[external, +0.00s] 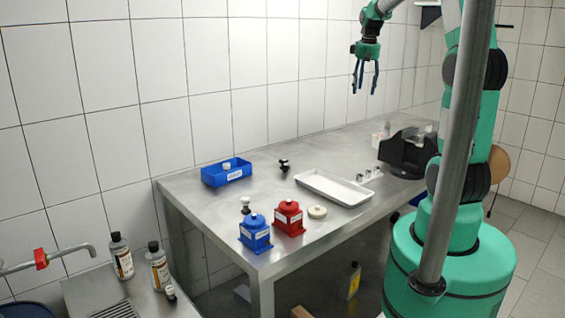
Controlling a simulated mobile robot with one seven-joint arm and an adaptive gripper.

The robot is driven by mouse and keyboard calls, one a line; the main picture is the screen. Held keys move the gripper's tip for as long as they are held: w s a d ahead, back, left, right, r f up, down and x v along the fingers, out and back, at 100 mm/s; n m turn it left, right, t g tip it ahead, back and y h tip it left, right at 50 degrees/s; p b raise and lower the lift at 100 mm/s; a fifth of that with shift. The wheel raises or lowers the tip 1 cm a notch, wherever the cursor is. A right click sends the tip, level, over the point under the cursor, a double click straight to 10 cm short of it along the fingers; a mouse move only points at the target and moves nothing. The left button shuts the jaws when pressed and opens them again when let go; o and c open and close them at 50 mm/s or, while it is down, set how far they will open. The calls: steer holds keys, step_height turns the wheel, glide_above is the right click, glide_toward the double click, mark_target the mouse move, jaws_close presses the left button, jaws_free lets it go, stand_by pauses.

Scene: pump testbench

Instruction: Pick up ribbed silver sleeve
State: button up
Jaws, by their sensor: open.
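My gripper (364,88) is open and empty. It points down, high above the back right part of the steel table, with its dark fingers apart. Several small silver parts (368,175) stand on the table just right of the white tray. The ribbed silver sleeve may be among them, but they are too small to make out any ribs. A small pale part (227,166) in the blue bin (213,174) is also too small to identify. My gripper touches none of these things.
The steel table (225,208) also carries a white tray (325,191), a blue pump block (255,236), a red block (289,219), a pale disc (317,212), small black fittings (284,165) and a black holder (402,155) at the right. Bare table lies behind the tray.

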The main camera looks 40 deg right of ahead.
steer(key=w+d+f+g+p, duration=0.15)
steer(key=d+f, duration=0.35)
steer(key=d, duration=0.7)
steer(key=m+p, duration=0.1)
steer(key=p, duration=0.1)
glide_above(387, 131)
steer(key=shift+y, duration=0.4)
steer(key=f, duration=0.3)
steer(key=w+f, duration=0.1)
steer(key=f, duration=0.1)
steer(key=shift+d+f, duration=0.35)
steer(key=shift+d, duration=0.05)
steer(key=shift+f+b, duration=0.9)
steer(key=shift+f, duration=3.45)
steer(key=shift+s+f, duration=0.1)
steer(key=shift+d+f+b, duration=0.2)
steer(key=shift+f+b, duration=0.5)
steer(key=shift+f, duration=1.8)
jaws_close()
